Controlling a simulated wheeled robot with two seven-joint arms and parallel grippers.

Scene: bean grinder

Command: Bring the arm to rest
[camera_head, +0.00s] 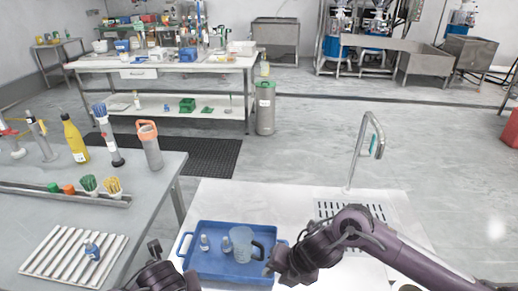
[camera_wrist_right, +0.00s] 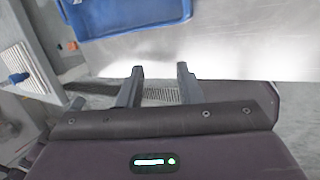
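My right arm (camera_head: 385,245) reaches in from the right over the white table. Its gripper (camera_head: 270,268) is beside the right edge of the blue tray, near the clear jug. In the right wrist view the two fingers of this gripper (camera_wrist_right: 160,70) stand apart with nothing between them. Part of my left arm (camera_head: 162,276) shows at the bottom edge, left of the tray. Its fingertips cannot be made out clearly.
The blue tray (camera_head: 205,270) holds a clear jug (camera_head: 243,246) and small bottles (camera_head: 205,243). A tap (camera_head: 369,140) rises over a slotted drain (camera_head: 335,207) behind my right arm. A grey table (camera_head: 30,205) with a ribbed rack (camera_head: 68,258) stands left. White tabletop between is clear.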

